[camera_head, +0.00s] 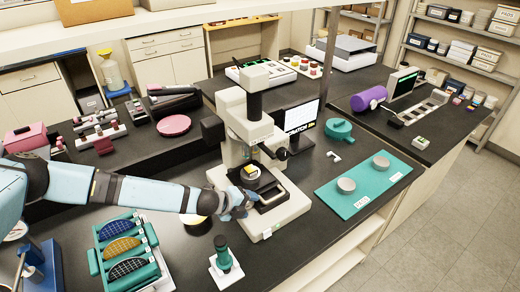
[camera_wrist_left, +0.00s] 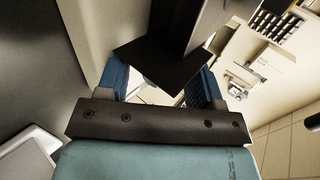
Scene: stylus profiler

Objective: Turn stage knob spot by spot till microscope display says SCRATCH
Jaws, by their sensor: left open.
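My left gripper (camera_head: 243,204) is at the left front of the microscope base, by the stage. In the left wrist view its blue fingers (camera_wrist_left: 160,85) stand apart, with a dark angular part beyond and between them. The stage knob cannot be made out. My right gripper is out of view.
A teal mat (camera_head: 362,190) with two grey discs lies at right. Some bench right of the microscope is clear.

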